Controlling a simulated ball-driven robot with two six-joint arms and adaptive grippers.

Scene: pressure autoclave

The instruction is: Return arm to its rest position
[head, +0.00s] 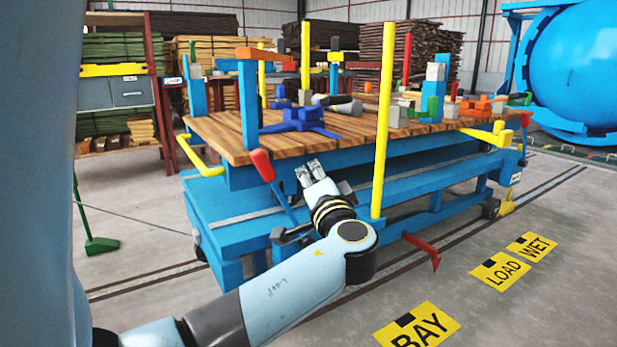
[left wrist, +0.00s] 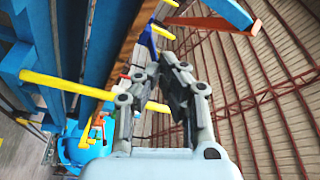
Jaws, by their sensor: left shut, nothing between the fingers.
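My left arm (head: 290,285) comes in from the lower left of the head view and reaches toward the front side of the blue cart (head: 225,225). Its gripper (head: 311,172) is shut and empty, just in front of the wooden deck edge. In the left wrist view the gripper (left wrist: 172,68) points up past the cart's side, with the roof behind it. A red-tipped lever (head: 262,165) is left of the gripper, apart from it. My right gripper is not in view.
The plank deck (head: 350,135) carries blue, grey, orange and green pieces. A yellow post (head: 384,120) rises just right of the gripper. The blue autoclave (head: 580,60) is at the back right. Floor signs, including a BAY sign (head: 418,325), lie on open floor.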

